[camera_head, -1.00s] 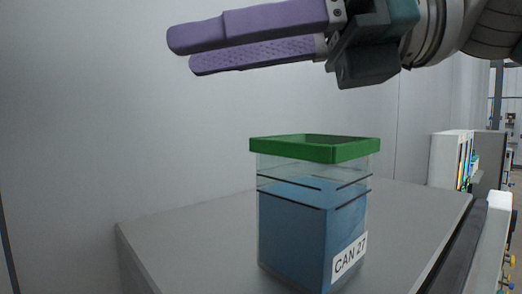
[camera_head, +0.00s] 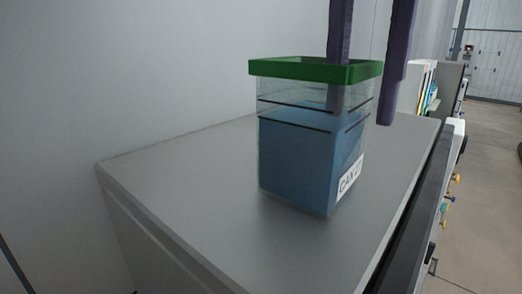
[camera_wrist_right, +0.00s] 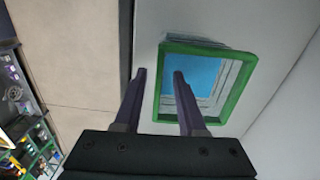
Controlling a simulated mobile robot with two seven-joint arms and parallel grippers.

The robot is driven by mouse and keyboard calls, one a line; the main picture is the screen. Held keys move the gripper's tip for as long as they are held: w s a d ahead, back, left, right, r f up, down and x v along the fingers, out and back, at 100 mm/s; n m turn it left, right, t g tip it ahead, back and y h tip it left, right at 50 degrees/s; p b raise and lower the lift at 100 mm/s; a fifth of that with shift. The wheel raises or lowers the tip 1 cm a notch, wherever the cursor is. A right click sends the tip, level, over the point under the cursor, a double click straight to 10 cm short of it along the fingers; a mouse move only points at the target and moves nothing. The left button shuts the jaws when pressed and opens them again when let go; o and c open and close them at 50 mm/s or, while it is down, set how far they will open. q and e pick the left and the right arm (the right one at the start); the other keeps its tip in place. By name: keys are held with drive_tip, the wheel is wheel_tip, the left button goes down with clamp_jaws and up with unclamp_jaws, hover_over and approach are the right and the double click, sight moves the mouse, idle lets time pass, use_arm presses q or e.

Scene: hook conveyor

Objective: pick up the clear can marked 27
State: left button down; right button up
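The clear can (camera_head: 300,160) has an open green rim, blue contents and a label reading CAN, its number now hard to read. It stands upright on a grey top. My right gripper (camera_head: 361,115) points down at the can's right side with its purple fingers apart. One finger reaches down within the rim and shows through the clear wall; the other hangs outside. The right wrist view shows the right gripper (camera_wrist_right: 160,72) straddling one side of the can's green rim (camera_wrist_right: 207,47), with no visible grip on it. My left gripper is not in view.
The grey top (camera_head: 190,165) is bare around the can. A pale wall (camera_head: 120,70) rises close behind it. A dark rail (camera_head: 405,230) runs along the right edge, with shelves of coloured items (camera_head: 428,85) beyond.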

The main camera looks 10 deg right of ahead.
drive_tip(key=b, duration=0.2)
hover_over(345, 197)
drive_tip(key=f, duration=0.4)
drive_tip(key=shift+w+d+f, duration=0.2)
drive_tip(key=shift+w+f, duration=0.05)
drive_tip(key=shift+f, duration=0.15)
drive_tip(key=shift+r, duration=0.1)
clamp_jaws()
idle(0.6)
